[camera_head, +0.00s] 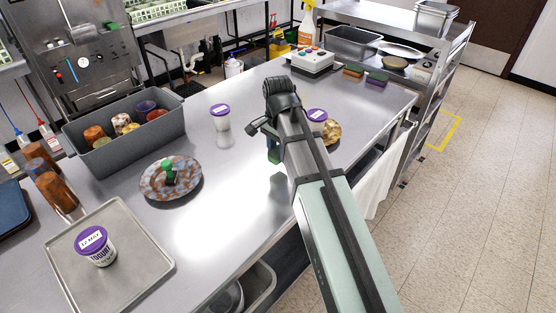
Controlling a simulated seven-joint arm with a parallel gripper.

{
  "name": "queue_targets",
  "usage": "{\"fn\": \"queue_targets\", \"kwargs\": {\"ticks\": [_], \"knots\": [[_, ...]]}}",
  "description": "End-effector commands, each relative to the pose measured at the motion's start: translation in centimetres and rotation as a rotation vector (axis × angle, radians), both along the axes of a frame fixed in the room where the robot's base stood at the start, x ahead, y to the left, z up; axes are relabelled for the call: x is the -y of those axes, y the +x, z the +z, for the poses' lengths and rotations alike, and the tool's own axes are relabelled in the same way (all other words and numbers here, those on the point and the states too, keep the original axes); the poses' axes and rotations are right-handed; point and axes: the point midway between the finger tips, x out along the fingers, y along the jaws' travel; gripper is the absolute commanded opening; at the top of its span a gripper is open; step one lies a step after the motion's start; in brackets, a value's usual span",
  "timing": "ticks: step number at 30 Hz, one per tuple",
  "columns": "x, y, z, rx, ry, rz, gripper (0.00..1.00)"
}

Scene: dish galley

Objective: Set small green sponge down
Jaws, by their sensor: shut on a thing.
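My gripper (272,143) hangs over the middle of the steel counter, partly hidden behind my own arm. It is shut on the small green sponge (274,156), of which only a small dark green piece shows below the jaws. A bluish-green reflection lies on the counter beneath it. The sponge appears to be above the counter, but I cannot tell how far.
Left of my gripper is a brown-stained plate (150,190) with a green-topped item. A purple-lidded tub (220,117) stands behind it. Another tub (317,115) and a food-covered plate (333,132) are right. A grey bin (150,143) and tray (135,275) stand left.

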Motion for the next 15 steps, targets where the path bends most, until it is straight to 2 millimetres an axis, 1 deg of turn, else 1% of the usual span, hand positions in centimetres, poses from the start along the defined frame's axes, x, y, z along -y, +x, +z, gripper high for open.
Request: {"fn": "queue_targets", "kwargs": {"ticks": [5, 12, 15], "knots": [[0.0, 0.0, -0.9, -0.001, -0.001, 0.0, 0.13], [0.0, 0.0, -3.5, -0.001, -0.001, 0.0, 0.13], [0.0, 0.0, -4.0, 0.0, 0.0, 0.0, 0.13]]}}
